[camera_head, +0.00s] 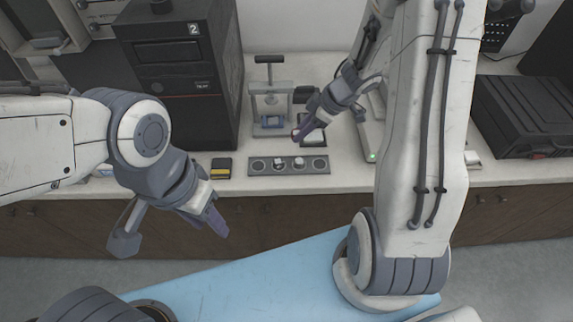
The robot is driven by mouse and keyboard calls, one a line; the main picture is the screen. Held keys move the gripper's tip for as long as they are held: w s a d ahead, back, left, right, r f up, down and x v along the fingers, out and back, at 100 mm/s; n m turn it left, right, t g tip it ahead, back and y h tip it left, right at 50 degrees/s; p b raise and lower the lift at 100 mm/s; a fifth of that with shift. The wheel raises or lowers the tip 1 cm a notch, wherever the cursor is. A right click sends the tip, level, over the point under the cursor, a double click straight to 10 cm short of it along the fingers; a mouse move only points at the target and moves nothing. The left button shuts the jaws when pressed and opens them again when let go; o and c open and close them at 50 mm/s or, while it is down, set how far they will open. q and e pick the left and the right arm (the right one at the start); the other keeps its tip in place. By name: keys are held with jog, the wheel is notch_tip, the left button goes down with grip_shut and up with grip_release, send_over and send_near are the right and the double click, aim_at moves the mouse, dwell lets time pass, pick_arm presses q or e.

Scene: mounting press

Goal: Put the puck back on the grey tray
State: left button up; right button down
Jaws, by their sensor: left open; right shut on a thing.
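The grey tray (308,171) is a dark strip with a row of round recesses at the front of the counter. Small pale pieces sit in its two middle recesses; the outer two look empty. My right gripper (300,134) is above the counter, behind the tray and right of the press, apart from both. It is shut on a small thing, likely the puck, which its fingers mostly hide. My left gripper (172,238) is open and empty, in front of the counter at the left. The mounting press (285,91) stands behind the tray with a blue part inside.
A black cabinet (180,90) marked 2 stands left of the press. A small yellow and black box (221,168) lies left of the tray. A pale device with a green light (371,156) is to the right. A black case (525,115) sits far right.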

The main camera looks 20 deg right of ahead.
jog(key=b, duration=0.4)
send_over(257, 166)
jog(key=d, duration=0.2)
jog(key=f, duration=0.4)
jog(key=s+f, duration=0.1)
jog(key=f, duration=0.2)
jog(key=shift+w+a+f, duration=0.1)
jog(key=shift+a+f, duration=0.05)
jog(key=shift+f, duration=0.15)
jog(key=shift+f+b, duration=0.75)
jog(key=shift+f, duration=1)
jog(key=shift+f, duration=0.15)
jog(key=c, duration=0.6)
grip_release()
jog(key=shift+o, duration=0.2)
